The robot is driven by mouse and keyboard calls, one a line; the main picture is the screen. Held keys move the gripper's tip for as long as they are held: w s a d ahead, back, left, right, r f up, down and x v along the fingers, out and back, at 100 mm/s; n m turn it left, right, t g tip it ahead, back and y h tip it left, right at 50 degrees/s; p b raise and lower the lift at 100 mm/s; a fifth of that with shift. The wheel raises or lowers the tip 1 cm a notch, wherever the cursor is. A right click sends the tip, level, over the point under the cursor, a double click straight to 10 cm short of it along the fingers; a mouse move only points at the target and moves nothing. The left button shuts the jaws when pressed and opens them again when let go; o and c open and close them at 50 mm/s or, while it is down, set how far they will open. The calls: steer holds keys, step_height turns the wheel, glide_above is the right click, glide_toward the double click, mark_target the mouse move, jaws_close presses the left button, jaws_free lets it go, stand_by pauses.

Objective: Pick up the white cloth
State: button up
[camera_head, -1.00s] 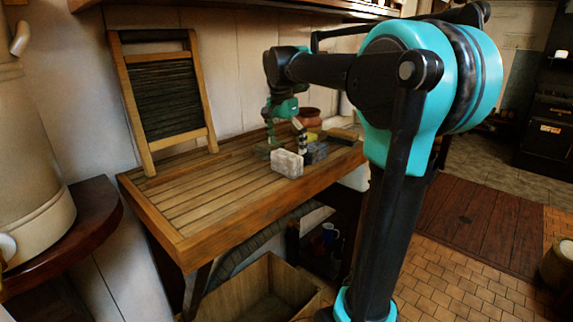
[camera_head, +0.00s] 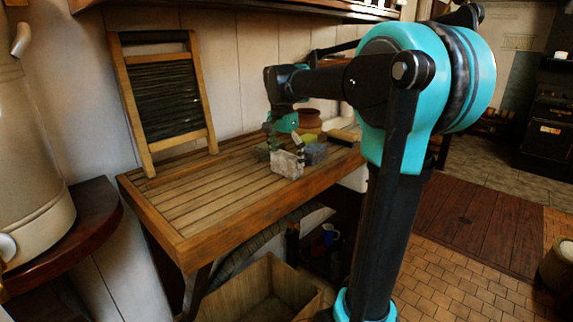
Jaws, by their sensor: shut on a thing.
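The white cloth (camera_head: 287,164) is a small, pale, folded block near the front right edge of the slatted wooden table (camera_head: 190,205). My gripper (camera_head: 285,147) points down over it from behind, with its fingers at the cloth's upper part. It is shut on the cloth. The cloth looks to be at or just above the slats; I cannot tell whether it still touches them. The fingertips are partly hidden.
A grey-blue folded cloth (camera_head: 315,153) lies close to the right. A greenish block (camera_head: 263,152) is just behind to the left. A clay pot (camera_head: 309,117) and a brush (camera_head: 342,136) stand farther back. A washboard (camera_head: 168,95) leans on the wall. The table's left part is clear.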

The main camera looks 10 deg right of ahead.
mark_target(286, 155)
step_height(286, 155, up, 20)
stand_by(0.6)
steer(key=o, duration=0.7)
steer(key=c, duration=0.4)
steer(key=shift+a, duration=0.1)
